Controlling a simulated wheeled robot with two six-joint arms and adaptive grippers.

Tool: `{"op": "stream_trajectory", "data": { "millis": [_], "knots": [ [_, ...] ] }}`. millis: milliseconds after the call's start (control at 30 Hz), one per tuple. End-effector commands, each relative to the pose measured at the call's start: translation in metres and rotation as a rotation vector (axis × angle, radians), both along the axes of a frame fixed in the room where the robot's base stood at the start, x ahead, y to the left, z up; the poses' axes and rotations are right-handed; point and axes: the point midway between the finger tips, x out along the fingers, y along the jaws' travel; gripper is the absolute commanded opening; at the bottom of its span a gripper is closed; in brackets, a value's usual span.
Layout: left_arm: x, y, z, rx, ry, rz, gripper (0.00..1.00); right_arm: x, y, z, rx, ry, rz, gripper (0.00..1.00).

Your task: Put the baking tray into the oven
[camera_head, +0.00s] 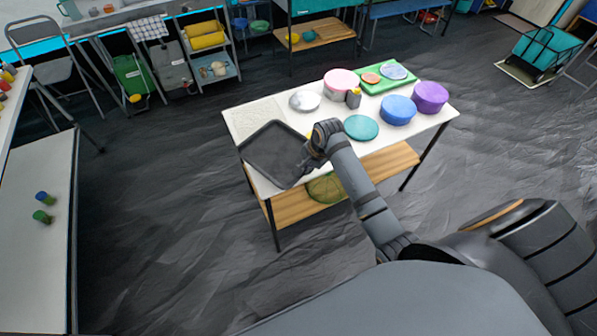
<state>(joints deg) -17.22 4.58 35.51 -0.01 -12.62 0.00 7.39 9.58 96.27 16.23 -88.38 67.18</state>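The dark baking tray (270,153) lies at the left end of a white-topped table (285,115), with its near corner close to the table's front edge. My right arm reaches up from the lower right. My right gripper (306,166) is at the tray's right edge, pointing down toward it. Its fingers are small and dark against the dark tray, so I cannot tell whether they grip the rim. My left gripper is out of view. I cannot make out an oven in this view.
The table also holds a white plate (305,100), a pink tin (341,82), a teal disc (361,128), a blue container (398,110), a purple container (430,97) and a green board (368,87). A white counter (35,250) stands at left. Dark floor between is clear.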

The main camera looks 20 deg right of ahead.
Motion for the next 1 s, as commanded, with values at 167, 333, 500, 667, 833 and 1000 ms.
{"op": "stream_trajectory", "data": {
  "millis": [167, 333, 500, 667, 833, 1000],
  "knots": [
    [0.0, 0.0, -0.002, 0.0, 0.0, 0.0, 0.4, 0.025, 0.004, -0.033, 0.0, 0.003, -0.001, 0.0],
    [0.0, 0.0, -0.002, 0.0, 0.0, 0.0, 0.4, 0.032, 0.005, -0.041, 0.0, 0.001, 0.0, 0.0],
    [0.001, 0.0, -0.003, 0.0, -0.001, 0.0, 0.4, 0.035, 0.006, -0.057, 0.0, 0.006, -0.001, 0.0],
    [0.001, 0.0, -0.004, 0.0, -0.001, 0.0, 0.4, 0.035, 0.006, -0.076, -0.001, 0.003, -0.002, 0.0],
    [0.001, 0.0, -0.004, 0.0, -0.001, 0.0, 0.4, 0.035, 0.005, -0.076, -0.001, 0.002, -0.001, 0.0],
    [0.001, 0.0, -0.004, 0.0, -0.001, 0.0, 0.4, 0.034, 0.005, -0.079, -0.002, 0.005, -0.002, 0.05]
  ]
}}
